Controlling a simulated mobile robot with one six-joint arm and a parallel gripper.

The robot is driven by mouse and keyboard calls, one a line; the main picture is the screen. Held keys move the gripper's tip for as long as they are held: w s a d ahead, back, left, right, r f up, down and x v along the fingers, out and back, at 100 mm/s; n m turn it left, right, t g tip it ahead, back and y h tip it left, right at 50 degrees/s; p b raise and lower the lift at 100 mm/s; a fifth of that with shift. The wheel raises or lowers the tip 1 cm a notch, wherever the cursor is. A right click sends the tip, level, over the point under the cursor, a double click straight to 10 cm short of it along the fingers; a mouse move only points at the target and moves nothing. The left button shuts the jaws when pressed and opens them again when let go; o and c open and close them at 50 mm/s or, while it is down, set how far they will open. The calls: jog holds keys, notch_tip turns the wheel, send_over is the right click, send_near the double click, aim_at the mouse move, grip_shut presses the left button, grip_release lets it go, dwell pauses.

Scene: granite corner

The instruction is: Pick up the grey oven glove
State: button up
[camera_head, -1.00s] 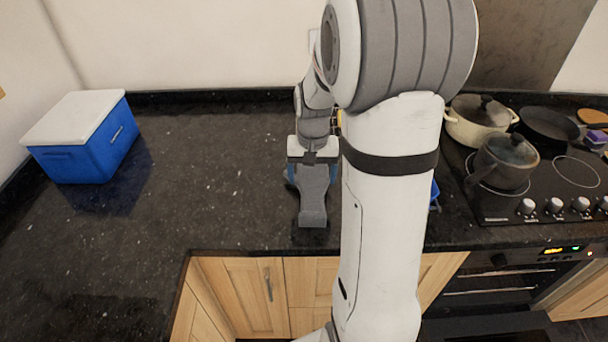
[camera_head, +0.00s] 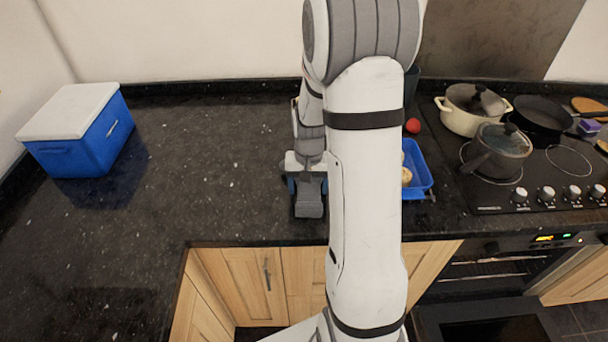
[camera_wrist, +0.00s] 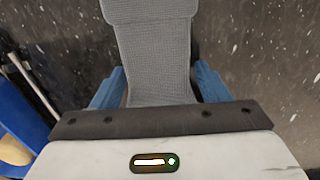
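The grey oven glove (camera_head: 310,203) lies on the dark worktop near its front edge, running toward the front. In the wrist view the glove (camera_wrist: 150,50) extends from between the fingers to the top edge, its far end cut off. My gripper (camera_head: 306,178) is over the glove's back part, with the arm hiding its right side. I see no clear space between glove and worktop.
A blue tray (camera_head: 421,187) stands right of the gripper, partly behind my arm; it shows in the wrist view (camera_wrist: 20,125). A red ball (camera_head: 413,125), a cream pot (camera_head: 465,121) and the hob (camera_head: 552,190) are farther right. A blue cool box (camera_head: 92,146) stands left.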

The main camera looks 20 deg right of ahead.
jog(key=c, duration=0.9)
notch_tip(320, 180, up, 10)
jog(key=shift+r+b, duration=0.1)
jog(key=shift+b, duration=0.45)
